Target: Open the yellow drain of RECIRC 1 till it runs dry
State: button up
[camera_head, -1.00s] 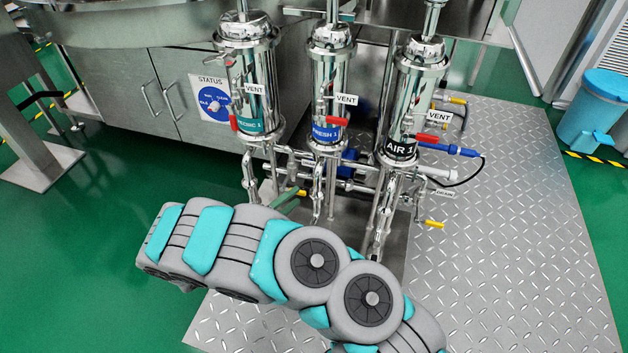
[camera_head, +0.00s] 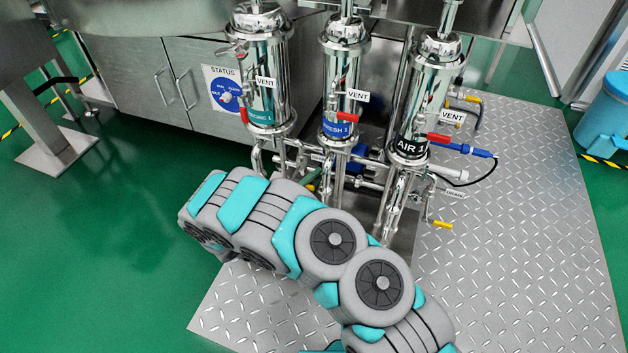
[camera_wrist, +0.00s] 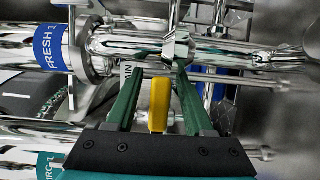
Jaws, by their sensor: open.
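The RECIRC 1 filter housing (camera_head: 268,75) is the left of three polished cylinders in the head view. Its label also shows at the lower left of the wrist view (camera_wrist: 46,163). A yellow drain handle (camera_wrist: 158,104) stands between my open green fingers (camera_wrist: 158,82) in the wrist view, with a gap to each finger. In the head view a bit of yellow handle (camera_head: 310,188) shows low beside the RECIRC 1 piping, and my arm hides most of that spot. A drain tag behind the left finger is partly covered. I cannot see any water flow.
The FRESH 1 housing (camera_head: 341,85) and AIR 1 housing (camera_head: 428,95) stand to the right, with red vent handles. Another yellow handle (camera_head: 441,225) sits below AIR 1. Pipes crowd the gripper. The tread-plate floor (camera_head: 530,240) at right is clear.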

grip_shut()
dwell(0.4)
dwell(1.0)
